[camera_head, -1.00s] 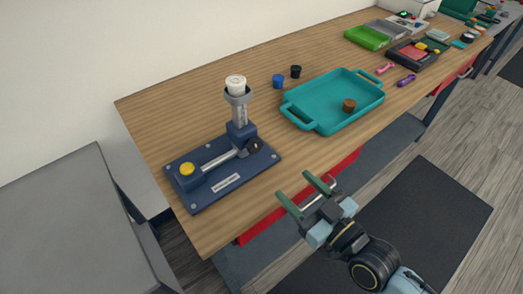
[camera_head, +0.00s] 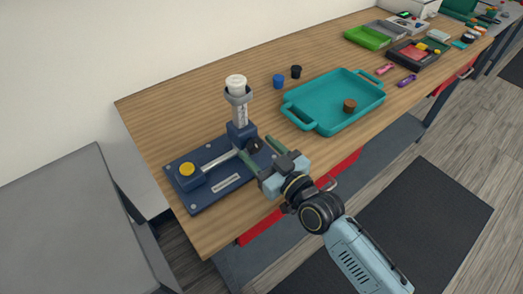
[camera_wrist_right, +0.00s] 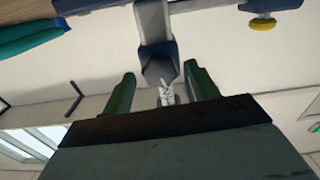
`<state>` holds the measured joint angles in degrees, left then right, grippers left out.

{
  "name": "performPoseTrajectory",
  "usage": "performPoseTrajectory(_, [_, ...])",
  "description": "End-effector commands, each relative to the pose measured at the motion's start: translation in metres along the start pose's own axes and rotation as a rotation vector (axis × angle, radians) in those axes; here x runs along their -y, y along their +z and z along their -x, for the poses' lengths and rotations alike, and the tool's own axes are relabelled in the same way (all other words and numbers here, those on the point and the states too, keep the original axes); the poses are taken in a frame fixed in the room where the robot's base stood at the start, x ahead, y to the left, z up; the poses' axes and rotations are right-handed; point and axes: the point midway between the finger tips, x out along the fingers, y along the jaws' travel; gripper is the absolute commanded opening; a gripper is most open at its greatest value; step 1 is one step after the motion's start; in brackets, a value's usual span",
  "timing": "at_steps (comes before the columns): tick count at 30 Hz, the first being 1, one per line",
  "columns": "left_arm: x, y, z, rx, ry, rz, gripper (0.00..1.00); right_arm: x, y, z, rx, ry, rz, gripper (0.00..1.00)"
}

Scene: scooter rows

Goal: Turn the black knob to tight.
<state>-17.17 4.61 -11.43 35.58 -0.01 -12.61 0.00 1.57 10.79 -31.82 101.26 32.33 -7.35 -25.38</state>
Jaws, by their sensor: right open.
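The black knob (camera_head: 254,146) sits on the side of the dark blue block of a stand on a blue base plate (camera_head: 208,194). A post with a scale (camera_head: 241,116) rises from the block and holds a white-capped piece (camera_head: 236,82) in a ring. My right gripper (camera_head: 259,150) is open at the knob, its green fingers pointing toward it, one on either side in the picture; contact cannot be told. My left gripper is not in view.
A yellow button (camera_head: 187,169) and a rod are on the base plate. A teal tray (camera_head: 318,128) holding a brown round piece stands to the right. Blue (camera_head: 278,81) and black (camera_head: 296,71) small pieces stand behind. The wooden table's front edge lies under my right arm.

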Motion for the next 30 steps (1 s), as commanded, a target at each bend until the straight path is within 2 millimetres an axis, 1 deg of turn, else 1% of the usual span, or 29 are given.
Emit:
performPoseTrajectory(4, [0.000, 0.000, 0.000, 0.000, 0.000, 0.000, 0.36, 0.000, 0.000, 0.000, 0.000, 0.000, 0.000, 0.58])
performPoseTrajectory(14, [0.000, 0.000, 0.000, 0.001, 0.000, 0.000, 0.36, 0.000, 0.000, 0.000, -0.001, 0.000, -0.001, 0.15])
performPoseTrajectory(17, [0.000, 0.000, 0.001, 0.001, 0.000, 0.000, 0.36, 0.000, 0.000, 0.000, 0.000, 0.000, -0.013, 0.15])
performPoseTrajectory(24, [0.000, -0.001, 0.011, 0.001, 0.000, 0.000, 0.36, -0.001, -0.002, 0.000, 0.000, 0.000, -0.206, 0.15])
performPoseTrajectory(27, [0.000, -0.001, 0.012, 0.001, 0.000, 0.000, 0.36, -0.001, -0.001, 0.000, -0.001, 0.001, -0.258, 0.15])
performPoseTrajectory(30, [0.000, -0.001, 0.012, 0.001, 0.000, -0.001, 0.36, -0.001, -0.001, 0.000, -0.002, 0.001, -0.274, 0.15])
